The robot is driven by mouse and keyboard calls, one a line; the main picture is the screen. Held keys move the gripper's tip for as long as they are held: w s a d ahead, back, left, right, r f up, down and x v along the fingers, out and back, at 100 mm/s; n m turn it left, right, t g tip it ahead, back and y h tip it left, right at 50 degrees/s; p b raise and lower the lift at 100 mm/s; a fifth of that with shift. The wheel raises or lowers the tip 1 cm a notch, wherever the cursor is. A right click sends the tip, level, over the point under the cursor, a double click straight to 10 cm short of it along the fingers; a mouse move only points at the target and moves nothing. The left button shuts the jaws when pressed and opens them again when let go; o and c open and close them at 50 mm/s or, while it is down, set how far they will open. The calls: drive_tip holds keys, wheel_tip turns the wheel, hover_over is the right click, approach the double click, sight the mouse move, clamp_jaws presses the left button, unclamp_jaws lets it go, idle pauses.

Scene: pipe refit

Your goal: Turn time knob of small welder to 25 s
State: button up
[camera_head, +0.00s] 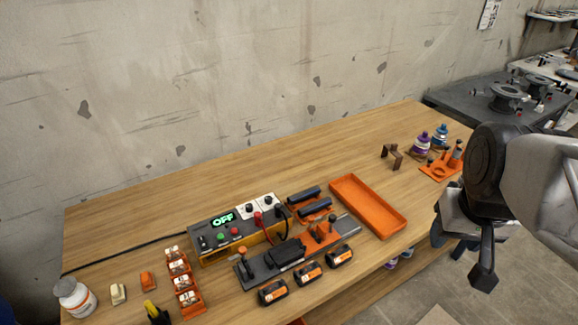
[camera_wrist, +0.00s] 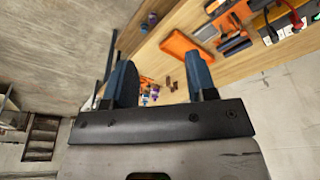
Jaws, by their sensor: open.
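The small welder (camera_head: 212,247) is a dark box with an orange-yellow lower edge on the wooden table, left of the middle in the head view. Its display (camera_head: 222,219) reads "OFF" in green. Two white dial plates with dark knobs (camera_head: 258,206) sit at its back right; their markings are too small to read. Green and red buttons are on its top. In the wrist view the welder is at most partly seen at the upper right edge. My gripper (camera_wrist: 163,88) is open and empty, off the table's right end, far from the welder.
An orange tray (camera_head: 368,206) lies right of the welder. A clamp rail (camera_head: 290,256) and several black-orange blocks (camera_head: 308,273) stand in front. An orange rack (camera_head: 184,287) and a white bottle (camera_head: 75,297) are at the left. The table's back strip is clear.

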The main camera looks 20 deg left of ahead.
drive_tip(key=w+a+f+n, duration=0.1)
drive_tip(key=w+a+n, duration=0.3)
drive_tip(key=w+a, duration=0.55)
drive_tip(key=n+g, duration=0.2)
drive_tip(key=n, duration=0.7)
hover_over(268, 198)
wheel_tip(268, 198, down, 19)
drive_tip(key=shift+w+r, duration=0.1)
drive_tip(key=shift+f, duration=3.85)
drive_tip(key=c, duration=0.9)
